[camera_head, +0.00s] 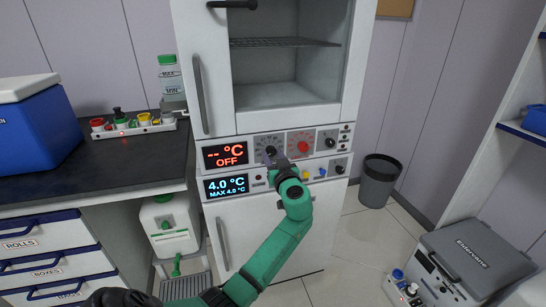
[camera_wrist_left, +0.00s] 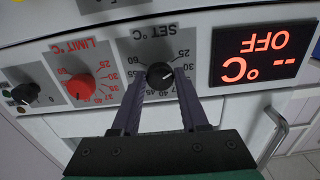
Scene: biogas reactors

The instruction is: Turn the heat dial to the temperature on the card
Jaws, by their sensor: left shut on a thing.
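The heat dial is the black SET °C knob (camera_wrist_left: 160,75) on the incubator's control panel, with a printed scale around it. My left gripper (camera_wrist_left: 158,82) has its two fingers on either side of this knob and is shut on it. In the head view the left gripper (camera_head: 271,157) reaches the panel and partly covers the dial. The red display (camera_head: 225,154) reads "-- °C OFF", also in the wrist view (camera_wrist_left: 262,54). A pale mark shows on the knob, but its exact setting is hard to read. No temperature card is readable. My right gripper is not in view.
A red LIMIT °C knob (camera_wrist_left: 77,86) sits beside the dial, with a smaller black knob (camera_wrist_left: 25,93) beyond it. Below is a blue display (camera_head: 227,187) reading 4.0 °C. A dark bench (camera_head: 110,165) stands left, a grey bin (camera_head: 377,182) right.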

